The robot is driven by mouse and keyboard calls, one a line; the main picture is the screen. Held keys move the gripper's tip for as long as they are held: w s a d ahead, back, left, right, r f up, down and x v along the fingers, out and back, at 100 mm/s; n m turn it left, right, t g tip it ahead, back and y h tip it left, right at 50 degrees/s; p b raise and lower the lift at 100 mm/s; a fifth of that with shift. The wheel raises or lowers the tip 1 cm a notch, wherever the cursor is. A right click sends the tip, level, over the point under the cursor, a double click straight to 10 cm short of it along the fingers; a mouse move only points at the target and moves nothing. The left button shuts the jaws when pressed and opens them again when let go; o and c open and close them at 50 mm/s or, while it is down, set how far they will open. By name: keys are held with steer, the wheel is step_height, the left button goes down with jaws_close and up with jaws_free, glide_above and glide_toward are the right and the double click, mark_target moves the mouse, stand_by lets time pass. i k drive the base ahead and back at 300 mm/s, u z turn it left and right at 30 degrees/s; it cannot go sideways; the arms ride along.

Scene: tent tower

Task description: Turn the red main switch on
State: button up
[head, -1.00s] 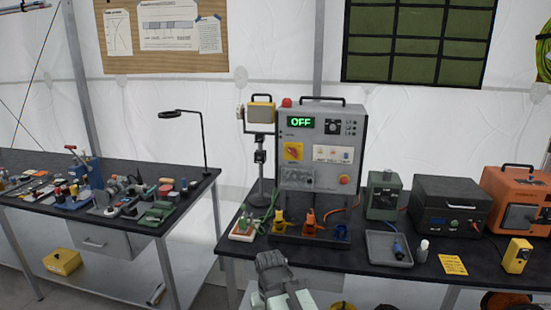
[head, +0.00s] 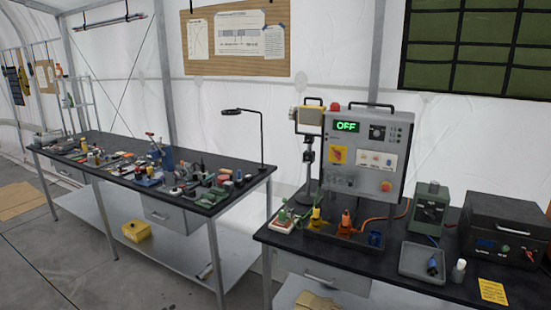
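The red main switch (head: 338,155) is a small red rotary knob on a yellow square plate, on the front left of a grey control panel (head: 366,112). The panel stands upright on the right-hand black bench, and its green display (head: 347,126) reads OFF. The knob is small in the picture, so its exact angle is hard to tell. Nothing covers the switch. My gripper is not in view.
Colored plugs in a dark holder (head: 345,235) stand before the panel, with a grey tray (head: 422,262) to their right. A left bench (head: 205,208) is crowded with tools. A gap of floor separates the two benches.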

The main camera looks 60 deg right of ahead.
mark_target(337, 154)
steer(key=u, duration=0.35)
steer(key=k, duration=0.95)
steer(key=z, duration=1)
steer(key=i, duration=1)
steer(key=u, duration=0.05)
